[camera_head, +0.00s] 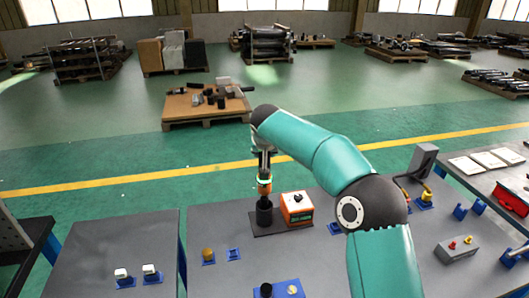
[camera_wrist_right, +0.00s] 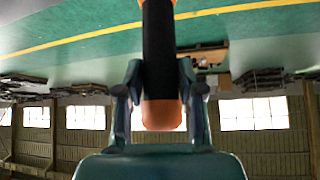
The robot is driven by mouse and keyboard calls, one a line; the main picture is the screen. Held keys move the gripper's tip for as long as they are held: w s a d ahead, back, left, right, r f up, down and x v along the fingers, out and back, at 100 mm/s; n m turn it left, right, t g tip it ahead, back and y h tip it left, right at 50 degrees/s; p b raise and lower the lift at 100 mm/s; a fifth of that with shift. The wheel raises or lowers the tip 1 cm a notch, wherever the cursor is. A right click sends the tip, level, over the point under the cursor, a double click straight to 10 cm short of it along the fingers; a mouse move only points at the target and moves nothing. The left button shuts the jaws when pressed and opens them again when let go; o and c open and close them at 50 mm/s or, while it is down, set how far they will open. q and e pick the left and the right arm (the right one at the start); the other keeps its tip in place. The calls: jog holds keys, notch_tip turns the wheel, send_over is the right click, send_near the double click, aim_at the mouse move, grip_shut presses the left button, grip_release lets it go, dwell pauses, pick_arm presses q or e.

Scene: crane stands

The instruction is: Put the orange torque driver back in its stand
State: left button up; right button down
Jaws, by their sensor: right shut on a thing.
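My right gripper (camera_head: 264,158) points down over the bench and is shut on the torque driver (camera_head: 264,185). In the head view the driver is upright, with orange and dark bands showing below the fingers. The right wrist view shows its black body (camera_wrist_right: 159,60) with an orange end between the two fingers (camera_wrist_right: 160,105). A black upright cup, apparently the stand (camera_head: 264,214), is directly below the driver. I cannot tell whether the driver's lower end is inside the cup or just above it. My left gripper is not in view.
Blue holders (camera_head: 233,254) and a brass-coloured piece (camera_head: 208,254) lie nearer. A grey box (camera_head: 457,249) stands at right. A gap separates the left bench (camera_head: 110,235).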

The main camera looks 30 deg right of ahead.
jog(key=shift+d+r, duration=0.1)
jog(key=shift+f+b, duration=4.4)
jog(key=shift+f, duration=0.1)
jog(key=c, duration=0.7)
grip_release()
jog(key=shift+r, duration=0.1)
jog(key=shift+o, duration=0.3)
jog(key=shift+s, duration=0.1)
jog(key=shift+f, duration=0.35)
jog(key=v, duration=0.5)
jog(key=shift+r+b, duration=0.2)
jog(key=shift+b, duration=0.1)
